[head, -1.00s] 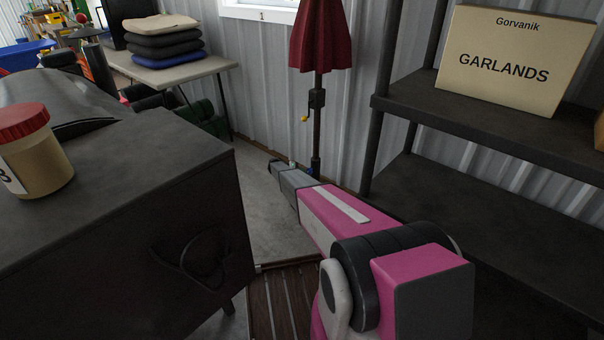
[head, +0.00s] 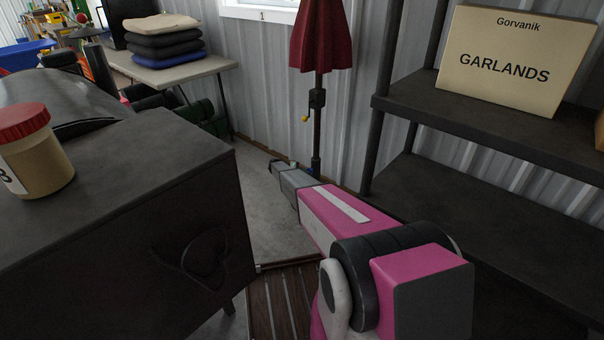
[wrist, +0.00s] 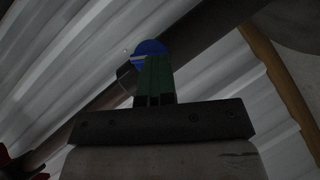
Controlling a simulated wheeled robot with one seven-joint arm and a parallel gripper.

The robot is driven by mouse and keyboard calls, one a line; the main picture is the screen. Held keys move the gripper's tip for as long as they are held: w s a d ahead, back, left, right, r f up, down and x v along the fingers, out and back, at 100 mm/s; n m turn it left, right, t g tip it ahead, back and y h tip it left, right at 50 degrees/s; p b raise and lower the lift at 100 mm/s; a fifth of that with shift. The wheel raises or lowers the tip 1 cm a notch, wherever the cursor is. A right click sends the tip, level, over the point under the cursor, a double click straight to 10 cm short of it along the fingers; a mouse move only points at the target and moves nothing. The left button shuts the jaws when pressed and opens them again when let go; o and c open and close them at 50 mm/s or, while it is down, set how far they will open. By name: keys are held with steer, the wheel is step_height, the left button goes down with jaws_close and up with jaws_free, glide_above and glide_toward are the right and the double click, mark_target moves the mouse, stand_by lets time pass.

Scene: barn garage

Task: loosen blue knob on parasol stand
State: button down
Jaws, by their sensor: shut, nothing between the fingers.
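The blue knob (wrist: 150,48) shows in the wrist view just beyond my gripper's fingertips, beside the dark parasol pole (wrist: 200,55). My gripper (wrist: 154,62) has green fingers, which are close together and cover the lower part of the knob. The fingers are shut with nothing held between them; whether they touch the knob I cannot tell. In the head view the closed red parasol (head: 319,38) stands on its dark pole against the wall.
A dark cabinet (head: 190,235) with a red-lidded jar (head: 33,150) stands at left. A dark shelf (head: 470,125) with a GARLANDS box (head: 515,62) stands close at right. A table (head: 190,70) holds stacked cushions. Wooden slats (head: 283,300) lie below; grey floor between is narrow.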

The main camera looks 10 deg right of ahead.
steer(key=w+a+r, duration=0.3)
steer(key=a+r, duration=0.1)
steer(key=a, duration=0.6)
steer(key=shift+w+r, duration=0.35)
steer(key=shift+r, duration=0.05)
steer(key=c, duration=1.6)
jaws_free()
steer(key=shift+a+r, duration=0.15)
steer(key=shift+a, duration=0.2)
steer(key=o, duration=0.5)
steer(key=shift+s, duration=0.2)
steer(key=o, duration=0.5)
steer(key=shift+s+d+f+t+h, duration=0.3)
steer(key=shift+s+d+t, duration=0.1)
steer(key=shift+s+t, duration=0.15)
steer(key=n+t, duration=0.6)
steer(key=t, duration=0.5)
glide_toward(309, 172)
steer(key=w, duration=0.1)
steer(key=x, duration=1)
steer(key=shift+f, duration=0.4)
